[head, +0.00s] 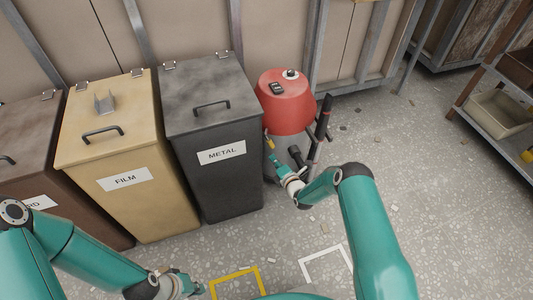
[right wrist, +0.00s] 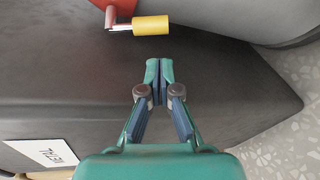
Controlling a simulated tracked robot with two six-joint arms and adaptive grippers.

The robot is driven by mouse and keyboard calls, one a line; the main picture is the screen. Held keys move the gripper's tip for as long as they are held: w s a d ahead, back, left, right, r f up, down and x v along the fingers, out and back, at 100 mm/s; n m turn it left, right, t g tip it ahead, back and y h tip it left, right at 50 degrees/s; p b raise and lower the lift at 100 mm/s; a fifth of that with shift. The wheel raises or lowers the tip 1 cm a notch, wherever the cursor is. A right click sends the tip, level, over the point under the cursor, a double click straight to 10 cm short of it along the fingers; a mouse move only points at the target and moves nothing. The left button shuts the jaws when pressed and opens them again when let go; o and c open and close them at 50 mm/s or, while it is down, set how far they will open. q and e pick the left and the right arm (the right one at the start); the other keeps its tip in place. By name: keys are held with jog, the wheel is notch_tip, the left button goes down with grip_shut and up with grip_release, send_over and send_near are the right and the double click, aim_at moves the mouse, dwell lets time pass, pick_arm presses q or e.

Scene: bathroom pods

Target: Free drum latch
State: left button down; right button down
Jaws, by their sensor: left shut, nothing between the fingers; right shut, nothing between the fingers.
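The drum (head: 286,105) has a red top and a grey lower body and stands right of the METAL bin. Its latch (head: 269,142) shows as a small yellow grip on the side facing the bin. In the right wrist view the yellow latch grip (right wrist: 151,26) sticks out sideways from a red mount, just beyond my fingertips. My right gripper (head: 273,158) is shut and empty, just below the latch; its closed fingers (right wrist: 159,64) appear apart from it. My left gripper (head: 194,288) is low near the bottom edge, shut and away from the drum.
The dark METAL bin (head: 210,110) stands close beside the drum, with the yellow FILM bin (head: 110,130) and a brown bin (head: 30,125) further left. A black upright tube (head: 321,122) stands at the drum's right. Open speckled floor (head: 440,190) lies to the right.

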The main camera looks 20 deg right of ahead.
aim_at(269, 141)
jog(key=b+x, duration=0.3)
jog(key=x, duration=0.4)
jog(key=shift+a, duration=0.15)
jog(key=shift+w, duration=0.1)
